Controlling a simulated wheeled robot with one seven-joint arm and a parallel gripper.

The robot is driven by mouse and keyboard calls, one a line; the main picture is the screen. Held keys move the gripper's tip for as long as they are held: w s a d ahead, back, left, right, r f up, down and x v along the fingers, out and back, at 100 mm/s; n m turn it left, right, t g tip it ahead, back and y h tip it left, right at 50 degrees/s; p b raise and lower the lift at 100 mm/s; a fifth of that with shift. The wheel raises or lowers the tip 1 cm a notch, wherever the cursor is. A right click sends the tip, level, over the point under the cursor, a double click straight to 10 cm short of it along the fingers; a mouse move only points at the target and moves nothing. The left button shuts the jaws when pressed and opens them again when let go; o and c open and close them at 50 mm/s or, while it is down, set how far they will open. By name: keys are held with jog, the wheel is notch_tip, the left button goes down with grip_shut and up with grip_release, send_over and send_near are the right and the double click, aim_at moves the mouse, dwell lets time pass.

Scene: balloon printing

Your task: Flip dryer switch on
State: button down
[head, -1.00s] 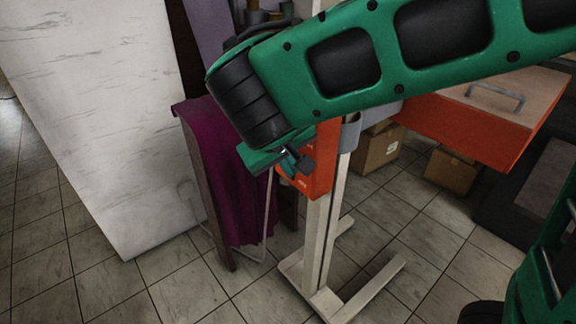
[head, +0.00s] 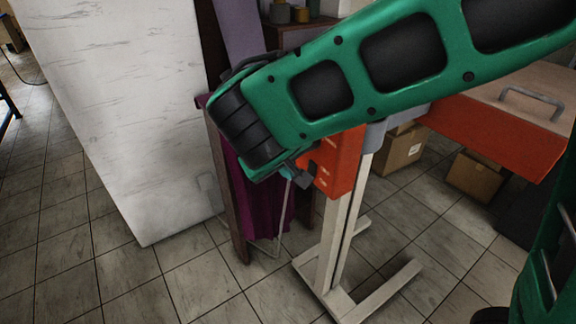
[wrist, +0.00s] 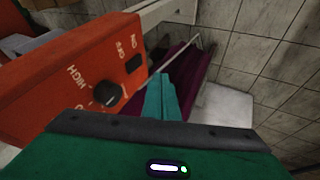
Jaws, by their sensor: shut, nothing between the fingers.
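The dryer is an orange control box (head: 342,162) on a pale stand, partly behind my arm in the head view. In the wrist view the box (wrist: 70,85) fills the left side. Its face carries a round black knob (wrist: 106,94) beside the word HIGH and a small dark rectangular switch (wrist: 134,63). Which way the switch is set cannot be told. My gripper shows as teal fingers (wrist: 162,97), shut and empty, just right of the box face. In the head view the gripper tip (head: 290,174) is left of the box, mostly hidden by my wrist.
A pale stand (head: 338,240) with splayed feet holds the box. A purple cloth (head: 262,205) hangs on a frame to its left, beside a large white panel (head: 125,110). An orange table (head: 490,125) and cardboard boxes (head: 400,150) are at right. Tiled floor is open in front.

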aim_at(305, 167)
jog(key=w+d+f, duration=0.4)
jog(key=w+f, duration=0.1)
jog(key=shift+d, duration=0.15)
jog(key=shift+w, duration=0.1)
dwell(0.3)
dwell(0.4)
jog(key=shift+r, duration=0.15)
jog(key=shift+r, duration=0.65)
